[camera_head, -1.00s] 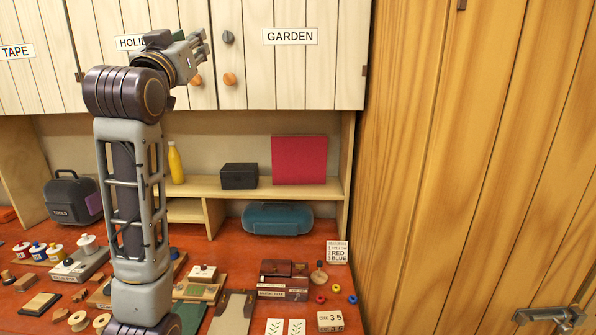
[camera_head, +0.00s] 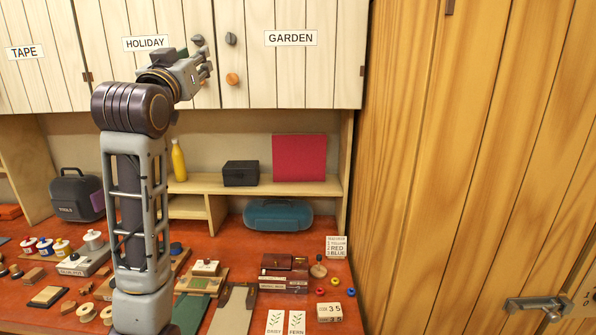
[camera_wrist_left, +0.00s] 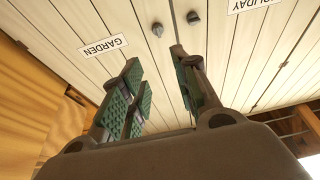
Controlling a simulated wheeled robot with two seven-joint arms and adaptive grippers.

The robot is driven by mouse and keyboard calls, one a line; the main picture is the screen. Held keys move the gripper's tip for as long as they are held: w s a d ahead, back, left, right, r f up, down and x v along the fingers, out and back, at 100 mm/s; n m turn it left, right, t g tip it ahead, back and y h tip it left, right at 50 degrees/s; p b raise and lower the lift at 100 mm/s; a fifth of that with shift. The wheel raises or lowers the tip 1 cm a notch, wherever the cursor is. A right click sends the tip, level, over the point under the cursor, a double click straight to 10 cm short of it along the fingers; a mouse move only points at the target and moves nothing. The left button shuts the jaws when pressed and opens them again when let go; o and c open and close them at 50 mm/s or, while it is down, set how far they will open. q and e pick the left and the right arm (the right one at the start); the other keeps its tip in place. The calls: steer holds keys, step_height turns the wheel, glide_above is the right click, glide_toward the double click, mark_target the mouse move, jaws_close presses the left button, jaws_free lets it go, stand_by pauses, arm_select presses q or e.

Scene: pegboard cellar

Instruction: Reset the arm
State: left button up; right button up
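My left arm rises from the bottom of the head view in front of the workbench. My left gripper (camera_head: 207,62) is in front of the cupboard doors, beside the HOLIDAY label (camera_head: 146,43) and the knobs. In the left wrist view the left gripper (camera_wrist_left: 155,62) has its green-padded fingers apart, with nothing between them. Cupboard boards and the GARDEN label (camera_wrist_left: 104,46) show beyond the fingers. Whether the fingers touch the cupboard cannot be told, but they look clear of it. My right gripper is in neither view.
The orange knob (camera_head: 232,79) and grey knob (camera_head: 231,39) are close to the gripper. Below are a shelf with a yellow bottle (camera_head: 178,160) and a black box (camera_head: 241,173), and a cluttered red bench. A wooden door with a metal handle (camera_head: 540,306) stands at right.

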arm_select(q)
step_height(320, 180, down, 43)
steer(key=s+g, duration=0.2)
steer(key=g, duration=0.7)
steer(key=s+f+m+g, duration=0.2)
steer(key=s+f+g, duration=0.7)
steer(key=s+f, duration=2)
steer(key=s+f+g, duration=0.2)
steer(key=s+f, duration=0.1)
steer(key=f, duration=3)
steer(key=s+a+f, duration=0.2)
steer(key=s+f, duration=0.8)
steer(key=s, duration=0.1)
steer(key=s+a+f+g, duration=0.1)
steer(key=s+a+f, duration=0.1)
steer(key=s+f, duration=0.8)
steer(key=shift+s+a, duration=0.3)
steer(key=shift+s, duration=0.35)
